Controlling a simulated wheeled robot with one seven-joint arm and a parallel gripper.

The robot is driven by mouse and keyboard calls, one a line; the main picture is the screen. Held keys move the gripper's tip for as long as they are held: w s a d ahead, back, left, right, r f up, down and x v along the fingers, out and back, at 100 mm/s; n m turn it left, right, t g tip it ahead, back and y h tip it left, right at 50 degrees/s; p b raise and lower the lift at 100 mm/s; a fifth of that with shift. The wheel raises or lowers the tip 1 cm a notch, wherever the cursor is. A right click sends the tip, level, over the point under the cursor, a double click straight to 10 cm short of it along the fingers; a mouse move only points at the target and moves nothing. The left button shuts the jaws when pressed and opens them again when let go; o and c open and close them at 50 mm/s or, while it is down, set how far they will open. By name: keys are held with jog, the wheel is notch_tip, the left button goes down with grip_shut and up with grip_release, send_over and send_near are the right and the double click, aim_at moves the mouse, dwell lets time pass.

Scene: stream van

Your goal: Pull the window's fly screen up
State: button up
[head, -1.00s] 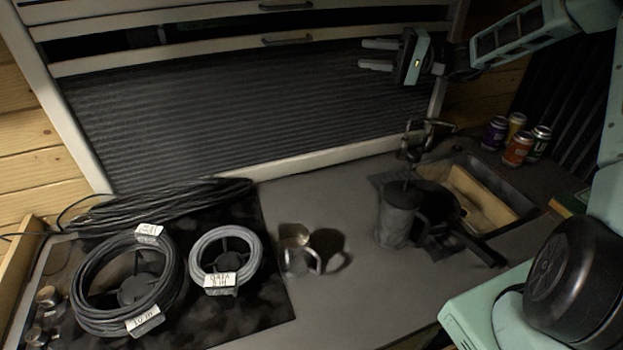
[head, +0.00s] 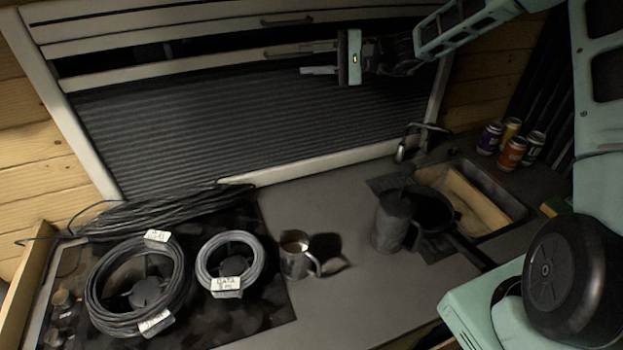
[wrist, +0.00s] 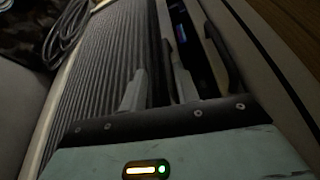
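The window's dark pleated sheet (head: 230,125) rises from the sill to a pale cross bar (head: 150,75) with a dark handle (head: 283,54). I take this as the fly screen; the material is too dark to confirm. My gripper (head: 318,59) is open in front of this bar, its fingers pointing left in the head view. One finger overlaps the handle's right part. In the wrist view the fingers are apart (wrist: 157,88), with the dark handle (wrist: 167,62) seeming to lie between them. Contact cannot be told.
A second pale bar with its own handle (head: 287,20) runs above, across a dark gap. Below, the counter holds cable coils (head: 180,290), a mug (head: 296,258), a dark jug (head: 392,222), a pan (head: 433,213), a sink (head: 510,208) and several cans (head: 512,153).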

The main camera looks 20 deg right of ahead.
aim_at(290, 61)
jog(key=p+x, duration=0.2)
jog(key=x, duration=0.3)
notch_tip(290, 61, down, 13)
jog(key=b, duration=0.1)
jog(key=f+b+v, duration=0.1)
jog(key=b+v, duration=0.6)
jog(key=v, duration=1)
jog(key=s+a+f+n+g+h+b, duration=0.2)
jog(key=s+a+f+g+b, duration=0.1)
jog(key=s+a, duration=0.4)
jog(key=s+a+f+n+g+h+b, duration=0.3)
jog(key=s+a+g+b, duration=0.2)
jog(key=a, duration=0.6)
jog(key=shift+s+a+g, duration=0.2)
jog(key=shift+s+g, duration=0.2)
jog(key=shift+s, duration=0.75)
